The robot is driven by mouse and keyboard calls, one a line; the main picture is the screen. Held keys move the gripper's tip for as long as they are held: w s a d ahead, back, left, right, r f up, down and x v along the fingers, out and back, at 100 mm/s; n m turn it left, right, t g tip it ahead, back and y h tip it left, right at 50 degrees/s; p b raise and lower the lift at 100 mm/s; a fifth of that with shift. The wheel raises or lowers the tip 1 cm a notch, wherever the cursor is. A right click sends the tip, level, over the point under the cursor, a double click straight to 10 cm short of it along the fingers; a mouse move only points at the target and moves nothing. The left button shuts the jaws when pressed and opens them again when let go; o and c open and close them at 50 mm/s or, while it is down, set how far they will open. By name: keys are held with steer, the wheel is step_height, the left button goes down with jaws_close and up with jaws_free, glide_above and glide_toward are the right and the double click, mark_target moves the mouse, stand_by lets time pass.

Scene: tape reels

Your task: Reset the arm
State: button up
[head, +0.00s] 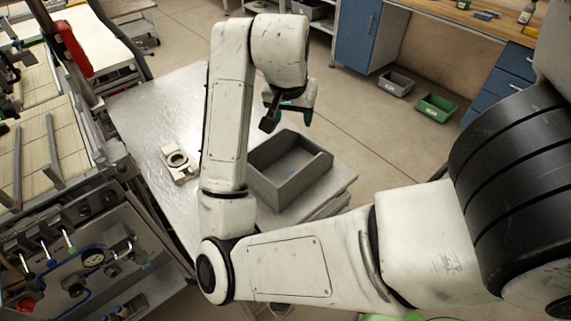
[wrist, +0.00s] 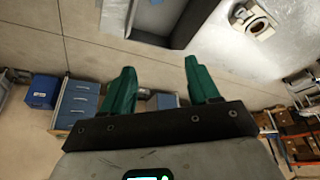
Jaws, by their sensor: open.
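My gripper (head: 288,104) hangs beyond the grey bin in the head view, partly hidden by my own arm. In the wrist view its two green fingers (wrist: 163,90) stand wide apart with nothing between them. My white arm crosses the head view and is bent at the elbow.
An open grey bin (head: 320,167) stands on the table, right of my forearm. A machine with knobs and hoses (head: 75,255) borders the table on the left. Grey (head: 396,84) and green (head: 437,107) bins sit on the floor before a blue cabinet (head: 357,35). Open floor lies between.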

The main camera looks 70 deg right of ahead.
steer(key=shift+v, duration=0.75)
steer(key=w+f+n+t+h, duration=0.3)
steer(key=w+n, duration=0.4)
steer(key=n, duration=0.1)
steer(key=w+a+f+n+t+y, duration=0.2)
steer(key=a+f+n+y, duration=0.3)
steer(key=a+f, duration=0.7)
steer(key=s+a+f+n+y, duration=0.35)
steer(key=a+f, duration=0.25)
steer(key=a, duration=0.5)
steer(key=s+d+f+g+h, duration=0.1)
steer(key=s+f+g, duration=0.3)
steer(key=s, duration=0.7)
steer(key=shift+s+f, duration=0.15)
steer(key=shift+f, duration=0.75)
